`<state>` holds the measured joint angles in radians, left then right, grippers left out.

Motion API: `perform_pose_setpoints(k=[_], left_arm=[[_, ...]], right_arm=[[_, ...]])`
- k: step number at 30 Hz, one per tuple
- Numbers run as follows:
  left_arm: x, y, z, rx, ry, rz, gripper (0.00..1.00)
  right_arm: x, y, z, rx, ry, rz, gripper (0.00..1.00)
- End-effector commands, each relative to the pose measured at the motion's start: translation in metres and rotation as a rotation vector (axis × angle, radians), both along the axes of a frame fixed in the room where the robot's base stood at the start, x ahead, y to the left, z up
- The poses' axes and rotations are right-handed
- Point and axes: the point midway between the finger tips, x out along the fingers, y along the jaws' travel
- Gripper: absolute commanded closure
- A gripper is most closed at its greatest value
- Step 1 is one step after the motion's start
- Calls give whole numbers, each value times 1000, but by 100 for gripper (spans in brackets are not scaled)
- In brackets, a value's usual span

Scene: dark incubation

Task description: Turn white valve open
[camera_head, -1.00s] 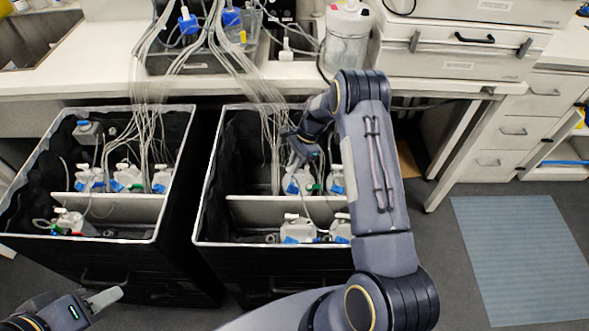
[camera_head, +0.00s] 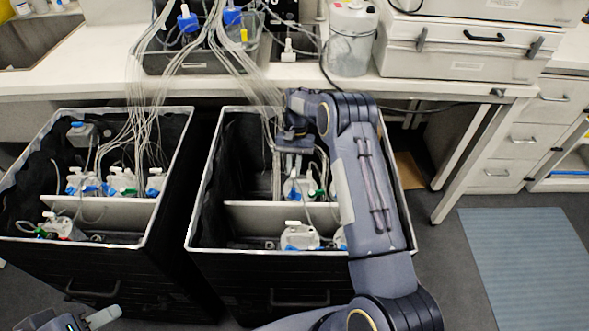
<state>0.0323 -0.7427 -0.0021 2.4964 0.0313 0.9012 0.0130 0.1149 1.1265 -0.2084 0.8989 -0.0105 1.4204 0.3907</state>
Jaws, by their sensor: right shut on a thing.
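My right gripper (camera_head: 291,168) reaches down into the right black bin (camera_head: 188,215), just above a white bottle (camera_head: 298,190) with blue and green fittings. Its fingers point down and are shut at the bottle's top, where the white valve sits. The valve is too small and too covered by the fingers to see its angle. My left gripper (camera_head: 100,318) is at the bottom left edge, low in front of the left bin and away from the bottles. Only part of it shows.
The left bin (camera_head: 150,215) holds several similar bottles, with thin tubes (camera_head: 140,125) rising to the bench. A white divider (camera_head: 265,217) crosses the right bin, with another bottle (camera_head: 300,235) in front of it. The bench (camera_head: 85,82) overhangs behind. Floor is free at the right.

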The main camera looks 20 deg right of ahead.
Motion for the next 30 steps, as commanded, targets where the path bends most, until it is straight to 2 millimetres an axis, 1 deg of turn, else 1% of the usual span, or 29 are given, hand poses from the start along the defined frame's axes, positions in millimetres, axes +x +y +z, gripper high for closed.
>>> perform_pose_setpoints(k=[6,12,29,30], left_arm=[[0,0,-5,0,0,0,63],[0,0,-6,0,0,0,63],[0,0,-7,0,0,0,63],[0,0,-7,0,0,0,63]], right_arm=[[1,1,-1,1,0,124,100],[1,2,0,0,0,189,100],[1,2,0,1,0,216,100],[1,2,0,1,0,216,84]])
